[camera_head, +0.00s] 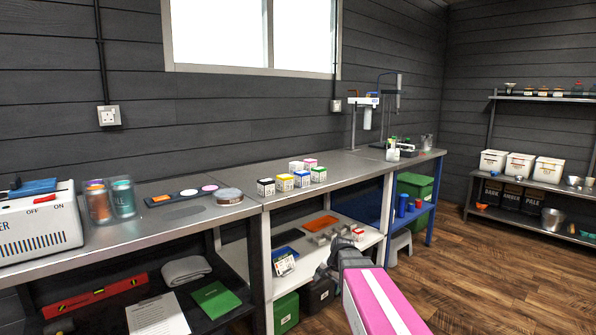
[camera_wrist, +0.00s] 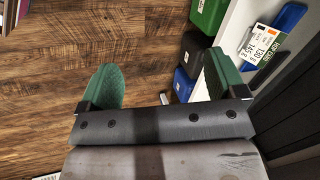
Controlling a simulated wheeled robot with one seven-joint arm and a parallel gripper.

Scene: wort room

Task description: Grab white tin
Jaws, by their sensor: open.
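A round, flat, pale grey-white tin (camera_head: 228,196) sits on the metal bench top near its front edge, left of centre in the head view. It is the nearest match to a white tin that I see. The wrist view does not show it. My gripper (camera_wrist: 165,82) has its two green-padded fingers wide apart with nothing between them. In the head view my pink arm reaches in from the bottom, and its dark end is in front of the white lower shelf, below the bench top and to the right of the tin.
Several small coloured boxes (camera_head: 285,182) stand right of the tin. The bench's front edge (camera_head: 262,206) lies between my gripper's level and the tin. A label card (camera_wrist: 266,47) shows near my right finger.

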